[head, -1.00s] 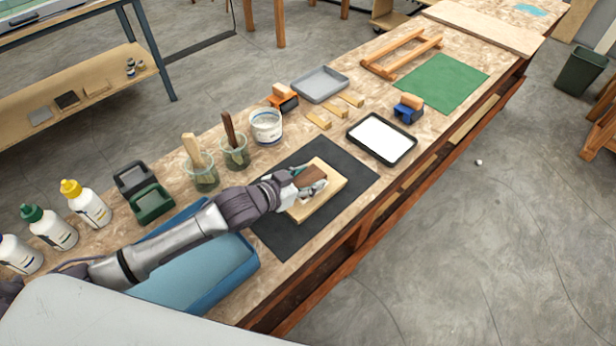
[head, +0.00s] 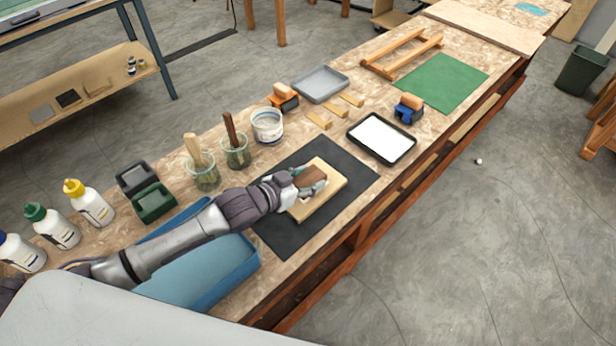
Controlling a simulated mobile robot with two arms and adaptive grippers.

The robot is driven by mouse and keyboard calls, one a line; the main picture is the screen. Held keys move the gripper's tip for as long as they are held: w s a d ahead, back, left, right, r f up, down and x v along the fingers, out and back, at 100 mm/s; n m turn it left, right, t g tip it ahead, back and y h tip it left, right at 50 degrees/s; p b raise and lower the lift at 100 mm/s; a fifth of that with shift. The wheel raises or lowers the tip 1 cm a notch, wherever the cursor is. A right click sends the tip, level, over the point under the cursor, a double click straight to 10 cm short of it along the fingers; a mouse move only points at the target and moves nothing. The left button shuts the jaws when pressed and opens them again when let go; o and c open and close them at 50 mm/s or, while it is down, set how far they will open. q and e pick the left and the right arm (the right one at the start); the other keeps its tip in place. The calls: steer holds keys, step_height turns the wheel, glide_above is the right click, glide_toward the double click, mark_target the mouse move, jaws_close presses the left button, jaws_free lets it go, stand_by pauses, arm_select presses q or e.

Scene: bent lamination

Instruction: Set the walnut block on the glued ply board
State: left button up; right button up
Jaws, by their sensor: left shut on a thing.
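The walnut block (head: 309,176) is a small dark brown piece at the ply board. My left gripper (head: 309,184) is shut on the block, with its fingers on either side. The pale ply board (head: 329,199) lies on a black mat (head: 285,238) on the workbench. The block is over the middle of the board. I cannot tell whether its underside touches the board, as the fingers hide the lower edge. The right gripper is not in view.
A blue bin (head: 232,268) sits beneath my left forearm. Jars with brushes (head: 236,153), a white tub (head: 267,125) and a black-rimmed white tray (head: 381,140) stand around the mat. A green mat (head: 443,82) lies farther along the bench.

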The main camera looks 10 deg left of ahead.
arm_select(q)
steer(key=shift+f, duration=0.1)
stand_by(0.8)
steer(key=o, duration=1.3)
steer(key=o, duration=0.3)
steer(key=shift+o, duration=0.2)
steer(key=shift+r+p, duration=3.05)
steer(key=shift+p, duration=0.15)
